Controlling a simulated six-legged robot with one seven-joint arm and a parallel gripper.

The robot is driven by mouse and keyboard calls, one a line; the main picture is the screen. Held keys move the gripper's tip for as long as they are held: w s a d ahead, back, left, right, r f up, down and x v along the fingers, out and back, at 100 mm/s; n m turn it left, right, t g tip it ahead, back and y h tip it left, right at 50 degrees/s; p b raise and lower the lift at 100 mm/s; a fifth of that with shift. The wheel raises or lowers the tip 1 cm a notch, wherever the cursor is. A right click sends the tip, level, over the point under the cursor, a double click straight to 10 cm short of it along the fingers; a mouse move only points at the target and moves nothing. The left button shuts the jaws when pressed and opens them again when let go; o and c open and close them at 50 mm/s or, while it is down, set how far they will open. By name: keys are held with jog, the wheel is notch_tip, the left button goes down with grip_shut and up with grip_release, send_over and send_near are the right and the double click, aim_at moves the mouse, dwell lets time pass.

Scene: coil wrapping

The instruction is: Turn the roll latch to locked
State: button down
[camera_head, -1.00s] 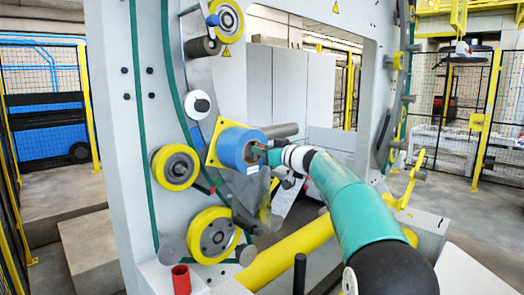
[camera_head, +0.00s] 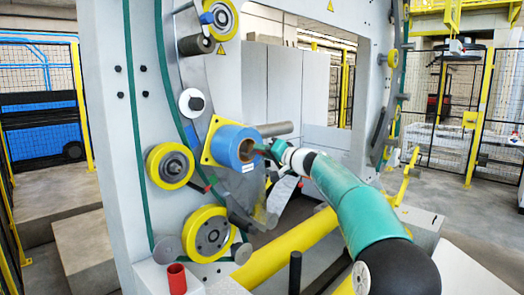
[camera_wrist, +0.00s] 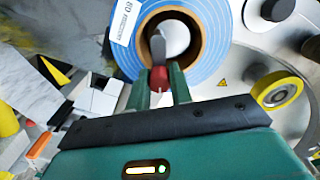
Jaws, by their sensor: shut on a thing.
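The blue film roll (camera_head: 229,147) sits on a yellow square plate (camera_head: 209,141) on the machine's ring. In the wrist view the roll (camera_wrist: 208,55) shows its brown core from the front, with a white label on its upper left. The roll latch (camera_wrist: 158,47) is a grey lever with a red grip, standing in front of the core opening and pointing roughly upright in the picture. My gripper (camera_wrist: 160,76) has its two green fingers shut on the red grip. In the head view my gripper (camera_head: 265,150) is at the core's mouth and hides the latch.
A grey bar (camera_head: 275,129) lies behind my gripper. A yellow beam (camera_head: 290,249) runs below my arm. A red cup-like part (camera_head: 177,278) stands at the bottom.

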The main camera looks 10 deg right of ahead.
aim_at(254, 159)
jog(key=m, duration=0.2)
jog(key=f+m, duration=0.1)
jog(key=m, duration=0.2)
jog(key=shift+w+d+f+m, duration=0.15)
jog(key=shift+d+f+m, duration=0.05)
jog(key=shift+f+m, duration=0.2)
jog(key=m, duration=0.1)
jog(key=f+m, duration=0.1)
jog(key=shift+m, duration=0.3)
jog(key=shift+a+f+m, duration=0.15)
jog(key=shift+f+m, duration=0.05)
jog(key=shift+m, duration=0.65)
jog(key=shift+a+f+m, duration=0.1)
jog(key=shift+f+m, duration=0.1)
jog(key=shift+m, duration=0.65)
jog(key=c, duration=1.3)
grip_release()
jog(key=shift+o, duration=0.2)
jog(key=shift+s+r, duration=0.1)
jog(key=shift+s, duration=0.15)
jog(key=v, duration=1.3)
jog(key=shift+s+d, duration=0.25)
